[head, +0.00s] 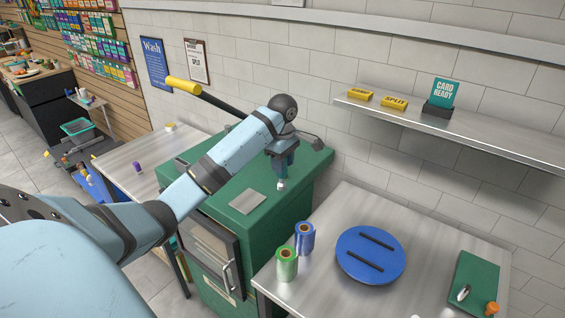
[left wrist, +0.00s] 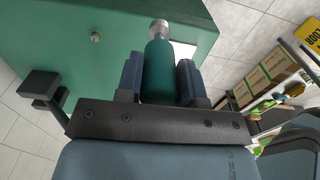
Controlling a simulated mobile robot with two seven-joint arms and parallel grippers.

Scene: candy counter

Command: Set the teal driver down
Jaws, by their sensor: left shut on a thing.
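My left gripper (head: 284,169) is over the green cabinet top (head: 222,178), near its right part, fingers pointing down. It is shut on the teal driver (left wrist: 158,72), whose teal body stands between the two dark blue fingers in the left wrist view. The driver's pale metal end (head: 281,185) sticks out below the fingers. It is close above the green top or touching it; I cannot tell which. My right gripper is in neither view.
A grey plate (head: 247,201) lies on the green top. To the right, a metal table (head: 330,222) carries a blue disc (head: 370,245), a green roll (head: 287,264) and a blue roll (head: 305,237). A wall shelf (head: 480,132) is above it. A yellow-ended bar (head: 184,86) shows behind my arm.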

